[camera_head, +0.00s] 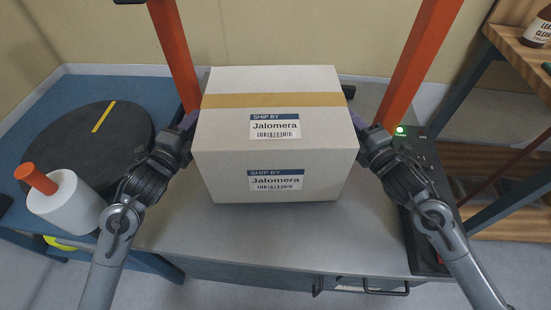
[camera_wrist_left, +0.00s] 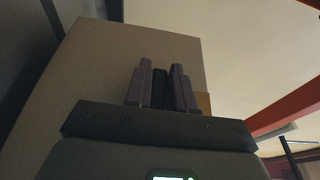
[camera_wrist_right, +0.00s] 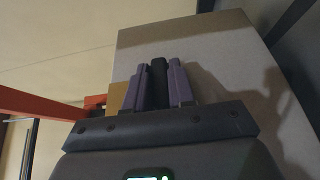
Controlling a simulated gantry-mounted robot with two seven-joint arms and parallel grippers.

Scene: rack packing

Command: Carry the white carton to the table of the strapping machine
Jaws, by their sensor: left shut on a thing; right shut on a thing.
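The white carton (camera_head: 275,165) is upright in the middle of the head view, with tan tape across its top and "Jalomera" labels. It is over the grey table (camera_head: 300,235) of the strapping machine, in front of the orange arch (camera_head: 176,55). I cannot tell whether its bottom touches the table. My left gripper (camera_head: 190,122) is shut on the carton's left side and my right gripper (camera_head: 358,122) on its right side. The carton's side walls also show behind the fingers in the left wrist view (camera_wrist_left: 100,70) and right wrist view (camera_wrist_right: 215,55).
A control box with a green light (camera_head: 410,170) stands at the table's right. A wooden shelf with a brown bottle (camera_head: 538,30) is at the far right. At the left, a black disc (camera_head: 85,140) and a white roll with an orange handle (camera_head: 68,205) sit on a blue stand.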

